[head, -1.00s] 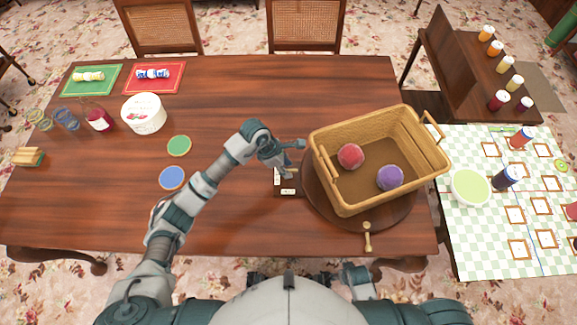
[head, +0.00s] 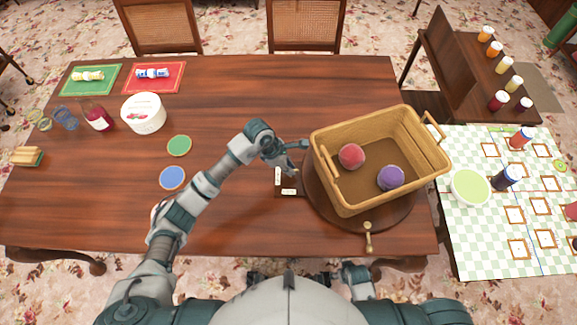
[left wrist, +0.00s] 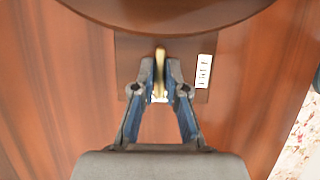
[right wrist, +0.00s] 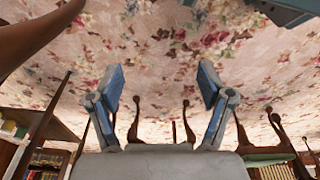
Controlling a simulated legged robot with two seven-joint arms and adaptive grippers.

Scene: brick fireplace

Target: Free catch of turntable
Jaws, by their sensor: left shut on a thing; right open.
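The dark round turntable (head: 390,219) sits on the right part of the wooden table under a wicker basket (head: 347,198). A dark plate with white labels (head: 288,191) lies at the turntable's left edge; a label also shows in the left wrist view (left wrist: 204,70). A slim brass catch lever (left wrist: 160,56) rises from this plate. My left gripper (left wrist: 160,75) is shut on the lever, one finger on each side; in the head view the gripper (head: 297,148) hides the lever. My right gripper (right wrist: 162,80) is open and empty, with floor carpet behind it.
A brass handle (head: 368,238) stands at the table's front edge. A white tub (head: 144,113), a green disc (head: 179,146) and a blue disc (head: 172,177) lie left. A checked table (head: 470,255) adjoins at right.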

